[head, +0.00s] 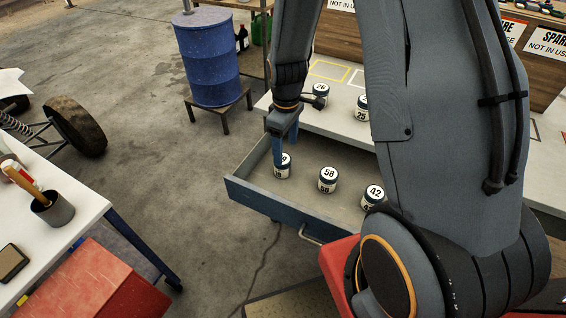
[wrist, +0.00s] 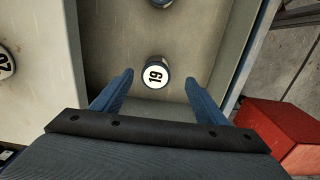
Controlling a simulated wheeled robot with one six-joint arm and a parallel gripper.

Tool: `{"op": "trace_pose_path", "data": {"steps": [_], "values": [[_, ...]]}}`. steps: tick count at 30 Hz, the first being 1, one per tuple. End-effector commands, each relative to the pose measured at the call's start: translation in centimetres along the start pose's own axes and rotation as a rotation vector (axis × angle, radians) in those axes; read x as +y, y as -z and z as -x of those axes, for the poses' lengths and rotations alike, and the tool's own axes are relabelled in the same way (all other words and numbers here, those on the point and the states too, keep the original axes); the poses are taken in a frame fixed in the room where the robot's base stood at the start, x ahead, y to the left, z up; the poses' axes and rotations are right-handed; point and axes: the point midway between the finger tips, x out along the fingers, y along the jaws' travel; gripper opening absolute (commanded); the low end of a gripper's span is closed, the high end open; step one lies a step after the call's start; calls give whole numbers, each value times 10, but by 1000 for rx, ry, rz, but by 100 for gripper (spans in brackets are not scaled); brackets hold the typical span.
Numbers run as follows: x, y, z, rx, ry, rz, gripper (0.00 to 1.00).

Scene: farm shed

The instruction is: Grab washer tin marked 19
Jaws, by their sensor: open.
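The washer tin marked 19 (wrist: 155,74) is a small dark tin with a white lid label, standing in the open drawer. In the wrist view it sits between and just beyond my open fingers, near a drawer wall. In the head view my gripper (head: 279,150) hangs over the drawer's left end, and a finger partly covers the label of the tin there (head: 284,172). My gripper (wrist: 155,95) is open and empty, with the fingers on either side of the tin's line. I cannot tell whether a finger touches it.
The open drawer (head: 246,197) also holds tins marked 58 (head: 327,181) and 42 (head: 374,195). Tins marked 26 (head: 320,91) and 25 (head: 361,114) stand on the bench above. A blue drum (head: 208,60) stands behind. A red box (wrist: 285,130) is beside the drawer.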

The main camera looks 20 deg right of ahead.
Motion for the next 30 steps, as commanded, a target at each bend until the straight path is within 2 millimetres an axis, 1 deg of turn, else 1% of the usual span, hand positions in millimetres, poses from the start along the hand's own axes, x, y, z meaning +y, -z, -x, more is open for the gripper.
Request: {"op": "trace_pose_path", "data": {"steps": [1, 6, 13, 20, 26, 30], "values": [[2, 2, -5, -3, 3, 27, 67], [6, 5, -17, -5, 5, 77, 67], [7, 6, -36, -5, 5, 79, 67], [6, 8, -50, -5, 6, 79, 67], [6, 14, -70, -5, 6, 79, 67], [6, 14, -85, -5, 5, 78, 67]]}}
